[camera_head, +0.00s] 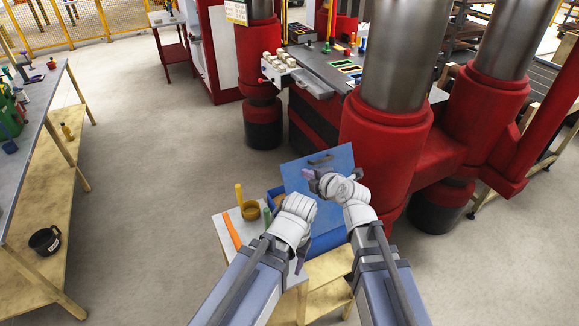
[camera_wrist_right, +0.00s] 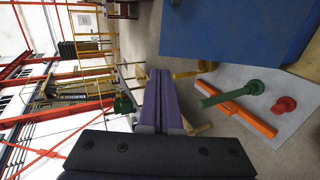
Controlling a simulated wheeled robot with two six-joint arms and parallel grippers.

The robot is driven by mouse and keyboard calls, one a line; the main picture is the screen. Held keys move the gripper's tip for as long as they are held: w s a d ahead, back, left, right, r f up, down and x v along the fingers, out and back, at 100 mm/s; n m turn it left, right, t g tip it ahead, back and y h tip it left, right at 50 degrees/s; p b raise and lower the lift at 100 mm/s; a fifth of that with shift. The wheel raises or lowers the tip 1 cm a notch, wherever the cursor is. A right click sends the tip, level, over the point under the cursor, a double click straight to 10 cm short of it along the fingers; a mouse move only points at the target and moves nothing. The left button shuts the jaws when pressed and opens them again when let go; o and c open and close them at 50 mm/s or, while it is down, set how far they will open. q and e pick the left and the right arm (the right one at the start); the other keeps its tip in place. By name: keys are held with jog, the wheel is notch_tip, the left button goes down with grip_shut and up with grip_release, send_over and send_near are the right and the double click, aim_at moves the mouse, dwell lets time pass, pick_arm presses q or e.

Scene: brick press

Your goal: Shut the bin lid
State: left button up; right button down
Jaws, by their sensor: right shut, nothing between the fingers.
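The blue bin (camera_head: 326,241) stands on a small light table at the lower middle of the head view. Its lid (camera_head: 340,160) is a flat blue panel with a dark handle (camera_head: 320,160), and it stands raised and tilted. A corner of the bin shows left of the lid; my arms hide much of the rest. The lid's blue surface also fills the top of the right wrist view (camera_wrist_right: 235,30). My right gripper (camera_head: 311,177) is shut and empty, in front of the lid just below the handle; I cannot tell whether it touches. My left gripper (camera_head: 300,262) is mostly hidden behind its wrist.
On the small table (camera_head: 228,222) are an orange bar (camera_head: 232,231), a yellow-handled tool (camera_head: 239,196), a brown ring-shaped item (camera_head: 251,210) and a green-handled piece (camera_head: 267,216). Red press columns (camera_head: 385,145) stand close on the right. A workbench (camera_head: 40,110) is at left, with open floor between.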

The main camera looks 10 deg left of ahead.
aim_at(286, 164)
jog(key=b+x, duration=0.6)
jog(key=x, duration=0.8)
